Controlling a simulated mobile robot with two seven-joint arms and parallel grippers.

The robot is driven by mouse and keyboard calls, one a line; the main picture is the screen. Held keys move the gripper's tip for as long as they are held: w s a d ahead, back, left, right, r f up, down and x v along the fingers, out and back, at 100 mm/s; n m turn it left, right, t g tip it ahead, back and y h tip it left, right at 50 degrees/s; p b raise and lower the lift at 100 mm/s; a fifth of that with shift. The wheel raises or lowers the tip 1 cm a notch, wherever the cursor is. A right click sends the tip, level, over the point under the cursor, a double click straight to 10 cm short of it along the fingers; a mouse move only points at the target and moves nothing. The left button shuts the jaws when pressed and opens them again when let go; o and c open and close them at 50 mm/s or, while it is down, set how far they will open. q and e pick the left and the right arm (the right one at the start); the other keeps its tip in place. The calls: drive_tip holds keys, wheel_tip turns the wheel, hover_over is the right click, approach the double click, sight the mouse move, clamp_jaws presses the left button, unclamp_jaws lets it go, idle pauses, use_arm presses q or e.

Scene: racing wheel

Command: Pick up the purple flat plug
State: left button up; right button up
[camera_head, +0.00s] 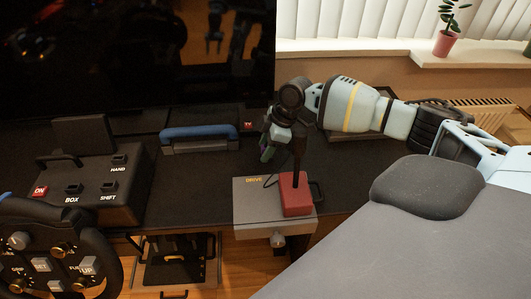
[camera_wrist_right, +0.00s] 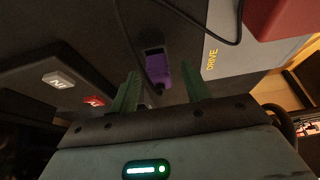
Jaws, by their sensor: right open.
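The purple flat plug (camera_wrist_right: 158,66) lies on the dark surface in the right wrist view, with a thin black cable running from it. My right gripper (camera_wrist_right: 162,84) is open, its two green fingers on either side of the plug's near end. The plug is not held, and I cannot tell whether a finger touches it. In the head view my right gripper (camera_head: 268,148) points down over the dark desk, behind the red block. There the plug is mostly hidden by the gripper. My left gripper is not in view.
A grey DRIVE box (camera_head: 254,211) carries a red block (camera_head: 295,196) close to the gripper. A blue-handled item (camera_head: 198,132) lies to the left. A steering wheel (camera_head: 42,249) and a switch box (camera_head: 95,181) stand further left. A black screen (camera_head: 130,60) rises behind.

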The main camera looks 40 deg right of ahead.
drive_tip(key=shift+f, duration=0.1)
clamp_jaws()
idle(0.3)
